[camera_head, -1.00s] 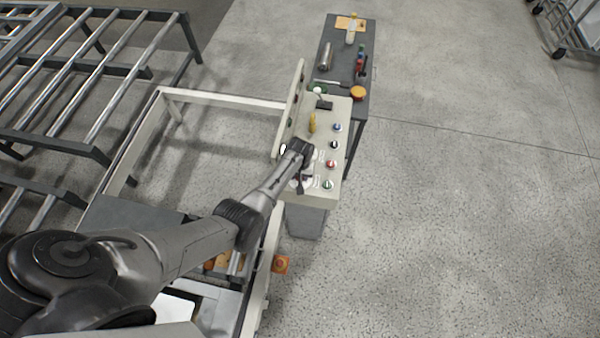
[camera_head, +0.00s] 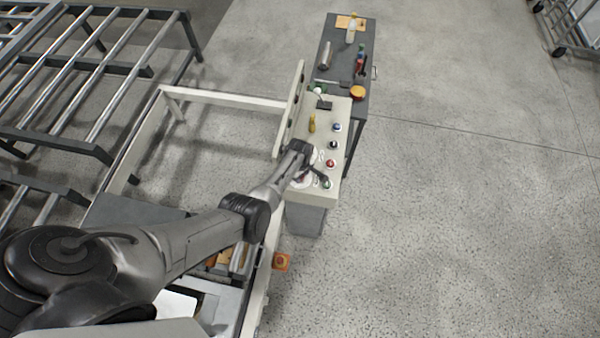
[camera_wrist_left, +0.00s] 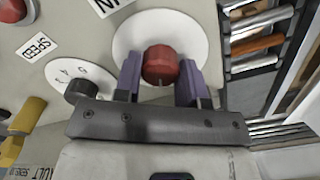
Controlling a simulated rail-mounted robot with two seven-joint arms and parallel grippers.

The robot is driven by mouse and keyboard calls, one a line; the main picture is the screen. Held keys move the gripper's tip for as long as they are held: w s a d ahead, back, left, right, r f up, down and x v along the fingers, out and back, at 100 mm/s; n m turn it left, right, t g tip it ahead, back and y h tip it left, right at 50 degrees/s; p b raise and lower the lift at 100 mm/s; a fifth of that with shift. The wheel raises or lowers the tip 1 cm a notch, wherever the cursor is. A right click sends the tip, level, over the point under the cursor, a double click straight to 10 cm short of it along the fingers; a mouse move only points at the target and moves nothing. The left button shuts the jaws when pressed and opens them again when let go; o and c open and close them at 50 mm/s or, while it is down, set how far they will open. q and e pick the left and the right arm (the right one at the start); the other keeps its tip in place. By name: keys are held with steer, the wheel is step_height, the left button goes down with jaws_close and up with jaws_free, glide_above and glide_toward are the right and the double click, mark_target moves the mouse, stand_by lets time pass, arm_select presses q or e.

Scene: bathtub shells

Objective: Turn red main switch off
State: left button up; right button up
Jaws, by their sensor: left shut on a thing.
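The red main switch (camera_wrist_left: 160,64) is a round red knob on a white disc (camera_wrist_left: 125,38) in the left wrist view. My left gripper (camera_wrist_left: 160,78) has its two purple fingers on either side of the knob and is shut on it. In the head view my left gripper (camera_head: 308,172) is at the near left part of the beige control panel (camera_head: 318,153); the arm and gripper mostly hide the switch there. My right gripper is in neither view.
A black selector knob (camera_wrist_left: 80,90) and a yellow handle (camera_wrist_left: 22,125) sit beside the switch. Several coloured buttons line the panel's right side. A dark tool table (camera_head: 342,55) stands behind it.

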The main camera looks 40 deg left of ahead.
arm_select(q)
steer(key=shift+n, duration=2.1)
steer(key=o, duration=0.9)
steer(key=shift+r+p, duration=0.3)
steer(key=shift+r, duration=0.2)
step_height(320, 180, up, 13)
steer(key=shift+f+p, duration=0.1)
steer(key=shift+p, duration=0.65)
